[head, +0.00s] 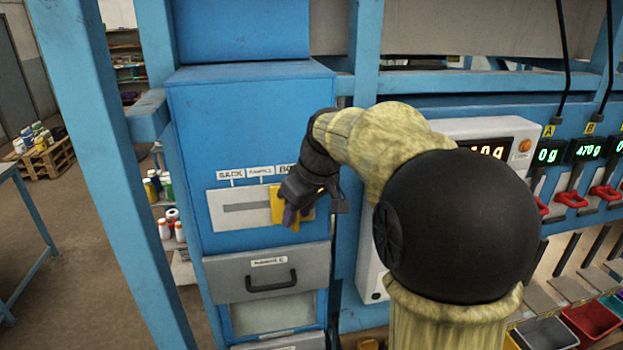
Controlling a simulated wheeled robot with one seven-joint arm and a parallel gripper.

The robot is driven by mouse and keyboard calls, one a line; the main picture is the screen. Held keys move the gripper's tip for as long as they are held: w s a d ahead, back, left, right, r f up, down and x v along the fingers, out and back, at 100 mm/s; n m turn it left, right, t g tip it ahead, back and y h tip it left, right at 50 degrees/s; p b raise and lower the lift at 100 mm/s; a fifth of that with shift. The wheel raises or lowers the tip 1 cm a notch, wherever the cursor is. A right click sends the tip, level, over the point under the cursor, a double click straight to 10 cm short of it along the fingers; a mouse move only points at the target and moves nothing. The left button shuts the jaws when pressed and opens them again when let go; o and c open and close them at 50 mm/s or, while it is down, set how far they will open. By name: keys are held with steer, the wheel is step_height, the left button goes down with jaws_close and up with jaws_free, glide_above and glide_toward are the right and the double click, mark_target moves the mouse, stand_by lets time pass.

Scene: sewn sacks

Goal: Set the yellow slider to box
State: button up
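The yellow slider (276,204) sits at the right part of the slot in a pale plate (226,212) on the blue cabinet. Labels above the slot read SACK (231,174), a middle one (260,171) that looks like SAMPLE, and a partly covered one starting BO (284,169). The slider stands below the BO label. My gripper (290,213) is at the slider, with its fingers overlapping the yellow part. It hides the slider's right side and the slot's right end. Whether the fingers are closed on it is not clear.
A grey drawer (230,280) with a black handle is just below the slot. A blue post (112,170) stands left of the cabinet. To the right are scale displays (585,149), red handles (571,199) and coloured bins (590,318).

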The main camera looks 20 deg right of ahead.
steer(key=b+v, duration=0.2)
steer(key=v, duration=1.4)
steer(key=shift+s+d+r, duration=0.2)
step_height(320, 180, down, 21)
steer(key=m+h+b, duration=0.1)
steer(key=m+b, duration=0.1)
steer(key=m, duration=0.2)
steer(key=s+a+f+m, duration=0.1)
steer(key=s+f, duration=0.5)
steer(key=f, duration=0.3)
steer(key=s+a+f+g+h+b, duration=0.1)
steer(key=s+f, duration=0.5)
steer(key=f, duration=0.4)
steer(key=shift+s+a+f+m+b, duration=0.2)
steer(key=shift+a+m+b, duration=0.1)
steer(key=shift+a+m, duration=0.1)
